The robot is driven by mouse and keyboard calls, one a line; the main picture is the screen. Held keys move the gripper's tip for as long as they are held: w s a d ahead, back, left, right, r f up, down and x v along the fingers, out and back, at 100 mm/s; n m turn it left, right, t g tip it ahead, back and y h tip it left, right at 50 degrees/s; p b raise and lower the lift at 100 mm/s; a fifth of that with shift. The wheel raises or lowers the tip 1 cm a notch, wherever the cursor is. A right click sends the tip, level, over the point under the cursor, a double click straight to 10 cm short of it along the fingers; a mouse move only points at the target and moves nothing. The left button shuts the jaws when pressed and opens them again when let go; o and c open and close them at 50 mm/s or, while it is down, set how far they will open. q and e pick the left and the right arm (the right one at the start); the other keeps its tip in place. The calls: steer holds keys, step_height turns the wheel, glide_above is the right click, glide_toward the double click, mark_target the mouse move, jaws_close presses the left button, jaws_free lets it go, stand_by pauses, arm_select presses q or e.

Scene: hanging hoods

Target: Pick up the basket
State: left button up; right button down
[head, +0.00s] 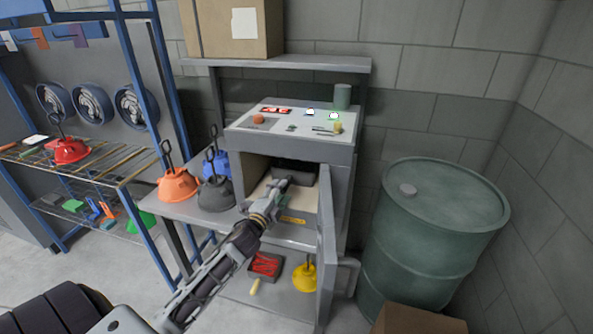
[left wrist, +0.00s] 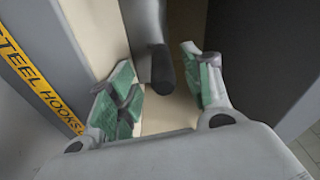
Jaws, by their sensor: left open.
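A dark grey object (head: 300,169), probably the basket, sits inside the open compartment of the grey cabinet; my arm partly hides it, so its full shape is unclear. My left gripper (head: 284,192) reaches into this compartment from the lower left. In the left wrist view my left gripper (left wrist: 165,90) is open, with its green-padded fingers spread. A dark bar with a rounded end (left wrist: 162,72), perhaps the basket's handle, lies between or just beyond the fingers. I cannot tell whether they touch it. My right gripper is not in view.
The cabinet's open door (head: 326,235) stands close to the right of my arm. A green drum (head: 430,225) is further right. Orange (head: 178,186) and dark hoods (head: 216,193) stand left. A yellow hood (head: 304,277) is below. A "STEEL HOOKS" label (left wrist: 38,82) borders the compartment.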

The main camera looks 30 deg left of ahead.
mark_target(293, 175)
arm_select(q)
steer(key=shift+w, duration=0.1)
steer(key=shift+w+a+r+p, duration=0.1)
steer(key=shift+w+r+p, duration=0.05)
steer(key=shift+w, duration=0.55)
steer(key=shift+w+a+r+p, duration=0.1)
steer(key=shift+w+p, duration=0.05)
steer(key=shift+w, duration=1.6)
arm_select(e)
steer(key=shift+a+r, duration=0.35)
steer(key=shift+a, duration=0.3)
arm_select(q)
steer(key=shift+c, duration=0.3)
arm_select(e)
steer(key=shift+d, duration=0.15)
arm_select(q)
steer(key=shift+f, duration=0.1)
jaws_close()
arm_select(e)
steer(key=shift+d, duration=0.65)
